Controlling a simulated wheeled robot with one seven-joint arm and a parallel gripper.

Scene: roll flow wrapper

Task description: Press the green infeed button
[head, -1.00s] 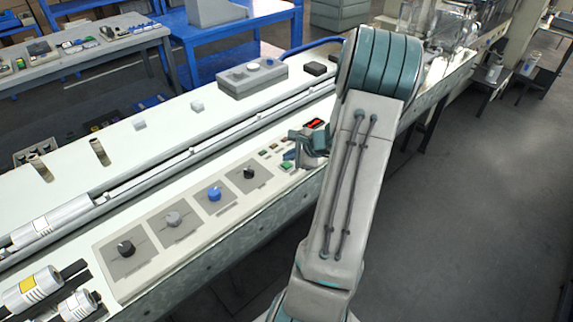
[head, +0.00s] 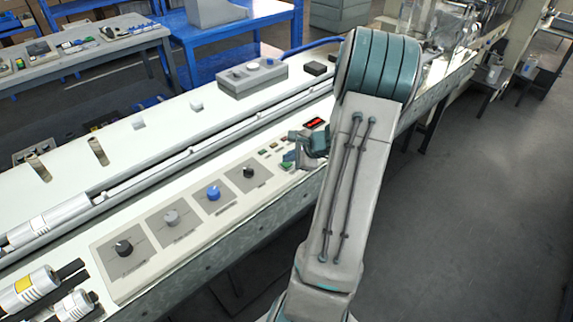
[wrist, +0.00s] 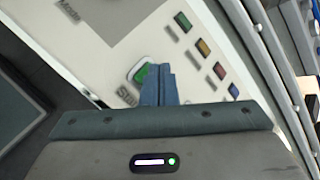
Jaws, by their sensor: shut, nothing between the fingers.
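The green infeed button (wrist: 141,74) sits in a pale frame on the light control panel, partly covered by my fingers in the wrist view. It also shows in the head view as a small green patch (head: 286,165) just below my fingers. My gripper (wrist: 160,72) is shut and empty, its blue fingers together. The fingertips lie just beside the green button in the wrist view. I cannot tell whether they touch it. In the head view my gripper (head: 289,160) is low over the panel, partly hidden by my arm.
A red display (head: 314,123) is behind my gripper. A black knob (head: 249,172) and a blue knob (head: 213,193) stand to the left.

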